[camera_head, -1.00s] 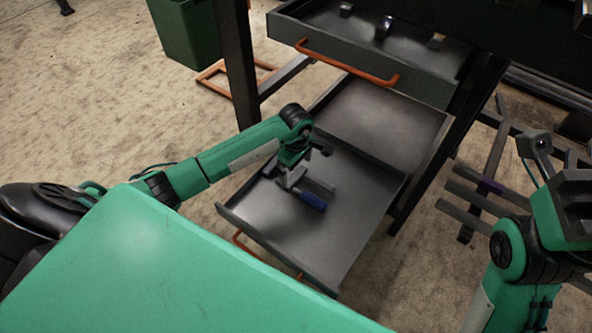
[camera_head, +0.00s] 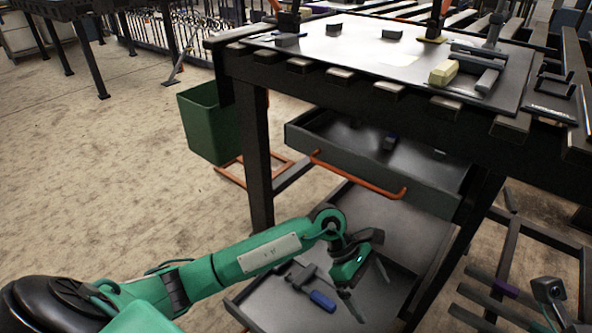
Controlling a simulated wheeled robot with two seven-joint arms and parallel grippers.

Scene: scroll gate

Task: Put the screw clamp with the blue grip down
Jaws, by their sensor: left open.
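The screw clamp (camera_head: 302,277) with the blue grip (camera_head: 322,301) lies in the open lower drawer (camera_head: 262,309), toward its front left part. Its grey bar and jaw show, and the blue grip points to the lower right. My left gripper (camera_head: 369,289) is open and empty, above the drawer just right of the clamp and apart from it. Part of my right arm's end (camera_head: 550,291) shows at the lower right edge. Its fingers cannot be made out.
The workbench (camera_head: 240,62) above carries a panel, a yellow block (camera_head: 444,72) and tools. A green bin (camera_head: 205,125) stands left of the bench leg.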

